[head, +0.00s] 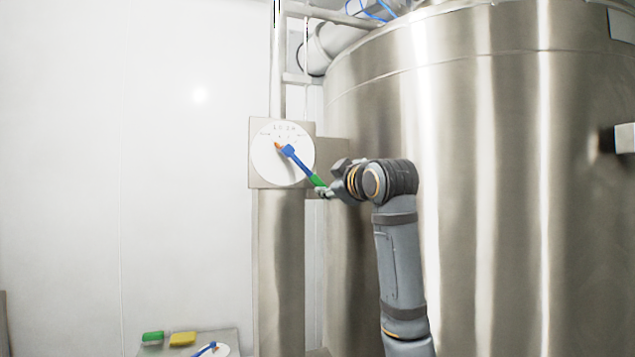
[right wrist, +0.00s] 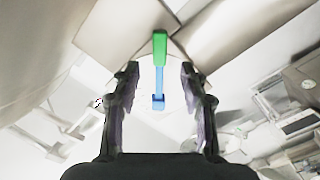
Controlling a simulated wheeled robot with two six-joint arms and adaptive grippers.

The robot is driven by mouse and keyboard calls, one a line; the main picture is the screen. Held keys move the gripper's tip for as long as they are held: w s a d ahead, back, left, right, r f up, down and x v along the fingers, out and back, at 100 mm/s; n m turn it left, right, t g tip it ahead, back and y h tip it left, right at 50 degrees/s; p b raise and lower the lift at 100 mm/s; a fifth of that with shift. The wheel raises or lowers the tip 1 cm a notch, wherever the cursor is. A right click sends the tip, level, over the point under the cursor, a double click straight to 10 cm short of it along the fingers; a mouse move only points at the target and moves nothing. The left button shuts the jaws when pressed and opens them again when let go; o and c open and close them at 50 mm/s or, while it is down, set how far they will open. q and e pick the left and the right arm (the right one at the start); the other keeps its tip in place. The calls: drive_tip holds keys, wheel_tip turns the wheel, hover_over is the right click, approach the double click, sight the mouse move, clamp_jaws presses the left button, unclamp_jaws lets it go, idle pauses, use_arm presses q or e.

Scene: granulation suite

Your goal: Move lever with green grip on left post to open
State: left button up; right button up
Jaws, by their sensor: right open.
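The lever (head: 300,162) has a blue arm and a green grip, and it is mounted on a round white dial (head: 267,163) on the left post (head: 282,265). The lever slants down to the right, with an orange tip at its upper left end. My right gripper (head: 321,190) is at the green grip's lower end. In the right wrist view the green grip (right wrist: 160,47) lies ahead, between the two open fingers of the gripper (right wrist: 158,75); I cannot tell whether they touch it. The dial's markings are too small to read. My left gripper is not in view.
A large steel tank (head: 480,200) fills the right side, close behind my right arm. A low panel (head: 232,340) at the bottom left carries a green block (head: 152,337), a yellow block (head: 183,338) and another blue lever. The white wall on the left is clear.

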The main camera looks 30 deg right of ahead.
sight(319, 183)
drive_tip(key=p+x, duration=0.2)
drive_tip(key=x, duration=0.2)
drive_tip(key=p+x, duration=0.2)
drive_tip(key=x, duration=0.2)
drive_tip(key=shift+r+p, duration=0.2)
drive_tip(key=shift+p, duration=0.1)
drive_tip(key=shift+w+d+f, duration=0.1)
drive_tip(key=shift+w+f, duration=0.1)
drive_tip(key=shift+w, duration=0.4)
drive_tip(key=shift+c, duration=0.5)
drive_tip(key=shift+s, duration=0.1)
clamp_jaws()
